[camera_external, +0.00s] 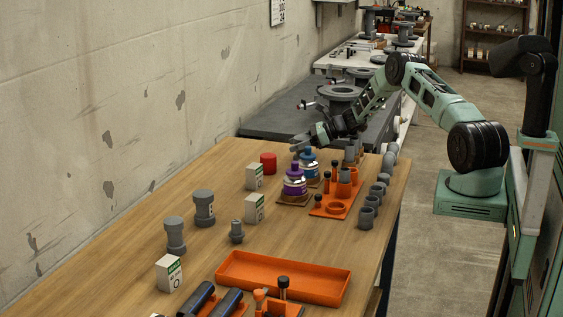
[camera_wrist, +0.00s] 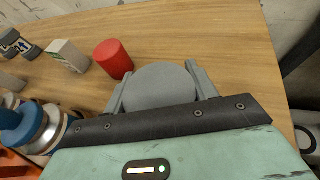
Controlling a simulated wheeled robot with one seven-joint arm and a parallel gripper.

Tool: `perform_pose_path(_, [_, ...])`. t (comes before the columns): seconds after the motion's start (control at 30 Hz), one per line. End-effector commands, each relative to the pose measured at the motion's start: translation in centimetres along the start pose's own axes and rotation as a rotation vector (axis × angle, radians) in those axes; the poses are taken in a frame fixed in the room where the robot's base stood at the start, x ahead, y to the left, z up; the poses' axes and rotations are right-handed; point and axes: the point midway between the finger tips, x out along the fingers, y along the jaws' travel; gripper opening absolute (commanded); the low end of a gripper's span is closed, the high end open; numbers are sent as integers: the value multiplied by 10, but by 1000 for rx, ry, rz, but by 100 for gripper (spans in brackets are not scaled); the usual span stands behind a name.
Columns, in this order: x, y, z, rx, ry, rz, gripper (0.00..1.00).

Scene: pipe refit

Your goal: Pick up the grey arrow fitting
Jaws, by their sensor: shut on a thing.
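My gripper (camera_external: 302,142) is at the far end of the wooden table, near the blue-topped piece (camera_external: 308,162). In the wrist view my gripper's two grey fingers (camera_wrist: 158,82) are shut on a grey fitting (camera_wrist: 162,88), seen as a smooth round top between them. Its lower part is hidden by the gripper body, so its full shape, and whether it has an arrow form, cannot be told. In the external view the held piece is too small to make out clearly.
A red cylinder (camera_external: 268,163) stands close by, also in the wrist view (camera_wrist: 113,59). White boxes (camera_external: 254,208), a purple-topped piece (camera_external: 294,182), an orange holder (camera_external: 338,197), grey fittings (camera_external: 204,208) and an orange tray (camera_external: 284,278) occupy the table. Wood beside the wall is clear.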

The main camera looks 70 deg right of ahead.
Motion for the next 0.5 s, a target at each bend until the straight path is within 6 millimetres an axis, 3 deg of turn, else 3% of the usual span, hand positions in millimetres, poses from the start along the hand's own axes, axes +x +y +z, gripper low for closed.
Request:
perform_pose_path(0.23, [-5,-1,12,-3,-2,-1,31])
perform_pose_path(0.5, [-25,-1,60,-3,-2,-2,31])
